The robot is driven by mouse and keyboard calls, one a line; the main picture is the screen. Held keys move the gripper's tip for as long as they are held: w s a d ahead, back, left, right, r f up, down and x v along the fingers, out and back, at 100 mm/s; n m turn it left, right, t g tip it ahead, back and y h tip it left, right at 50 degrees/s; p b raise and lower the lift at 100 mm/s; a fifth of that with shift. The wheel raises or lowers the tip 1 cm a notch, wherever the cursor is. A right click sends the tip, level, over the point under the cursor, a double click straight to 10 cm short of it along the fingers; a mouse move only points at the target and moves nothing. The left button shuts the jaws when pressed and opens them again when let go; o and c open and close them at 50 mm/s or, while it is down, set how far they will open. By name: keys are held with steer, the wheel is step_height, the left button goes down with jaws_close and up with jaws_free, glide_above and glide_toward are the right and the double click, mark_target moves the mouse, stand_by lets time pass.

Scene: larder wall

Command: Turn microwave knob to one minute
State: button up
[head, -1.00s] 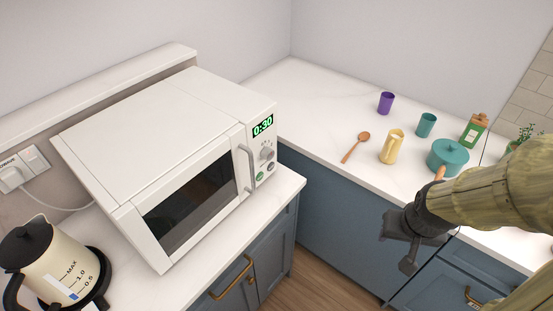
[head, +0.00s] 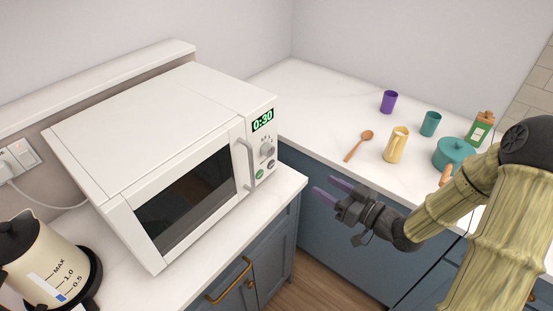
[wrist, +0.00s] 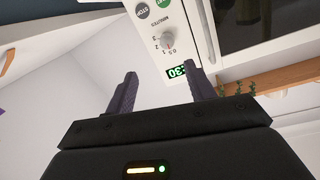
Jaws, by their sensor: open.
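The white microwave (head: 150,120) stands on the left counter with its door shut. Its green display (head: 263,120) reads 0:30. The round grey knob (head: 267,149) sits below the display, above the green and dark buttons. In the wrist view the knob (wrist: 168,40) shows upside down with a minutes scale around it, and part of the display (wrist: 177,72) shows near the right finger. My gripper (head: 326,189) is open and empty, to the right of and below the knob, apart from the microwave. It also shows in the wrist view (wrist: 160,85).
The microwave's door handle (head: 247,163) stands out left of the knob. A kettle (head: 50,260) is at the lower left. On the right counter are a wooden spoon (head: 358,146), a yellow pitcher (head: 396,146), cups and a teal pot (head: 454,153). The space before the control panel is clear.

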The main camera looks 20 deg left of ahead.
mark_target(271, 153)
steer(key=shift+s+a+r+y, duration=0.15)
steer(key=shift+s+r+y, duration=0.15)
steer(key=shift+y, duration=0.1)
steer(key=p+x, duration=0.3)
steer(key=x, duration=1.4)
steer(key=shift+w+a+f+p, duration=0.1)
steer(key=shift+w+a+p, duration=0.1)
steer(key=shift+p, duration=0.15)
steer(key=c, duration=1)
